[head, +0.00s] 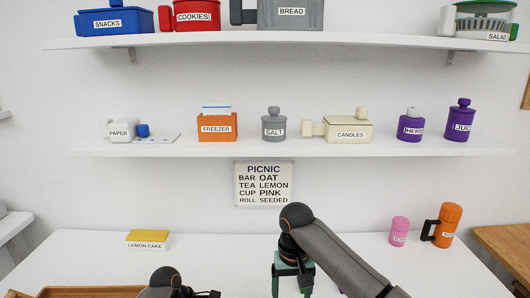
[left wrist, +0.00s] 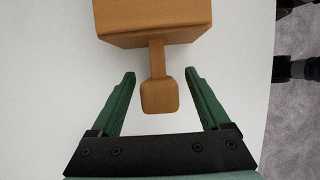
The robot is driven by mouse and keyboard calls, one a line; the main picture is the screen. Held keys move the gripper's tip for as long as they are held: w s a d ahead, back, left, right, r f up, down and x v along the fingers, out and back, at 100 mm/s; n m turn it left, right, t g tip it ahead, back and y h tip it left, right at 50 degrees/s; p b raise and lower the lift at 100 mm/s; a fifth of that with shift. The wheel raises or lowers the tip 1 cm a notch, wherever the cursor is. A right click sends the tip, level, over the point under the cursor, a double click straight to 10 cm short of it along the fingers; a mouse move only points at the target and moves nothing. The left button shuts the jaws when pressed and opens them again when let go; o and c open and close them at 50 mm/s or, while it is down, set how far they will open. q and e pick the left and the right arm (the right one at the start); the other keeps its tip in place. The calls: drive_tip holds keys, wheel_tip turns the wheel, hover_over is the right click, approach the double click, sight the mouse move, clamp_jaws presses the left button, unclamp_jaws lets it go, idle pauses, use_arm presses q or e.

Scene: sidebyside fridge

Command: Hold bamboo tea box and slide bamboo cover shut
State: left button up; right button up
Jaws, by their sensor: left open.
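In the left wrist view, a tan-brown box (left wrist: 155,22), which looks like the bamboo tea box, sits on the white table. A narrow stem with a rounded knob (left wrist: 160,97) sticks out from it toward me. My left gripper (left wrist: 159,73) is open, with one green finger on each side of the stem and knob, apart from both. The bamboo cover cannot be told apart in this view. In the head view, my right gripper (head: 291,284) points down over the table at the bottom middle; its fingertips are cut off by the frame edge.
A wooden tray (head: 92,292) shows at the bottom left. A yellow-topped lemon cake box (head: 147,240) stands at the table's back left. A pink container (head: 399,231) and an orange mug (head: 447,226) stand at the right. Two wall shelves hold labelled containers.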

use_arm(q)
drive_tip(key=v, duration=1.1)
drive_tip(key=shift+a+r, duration=0.25)
drive_tip(key=shift+r, duration=0.1)
drive_tip(key=shift+s, duration=0.1)
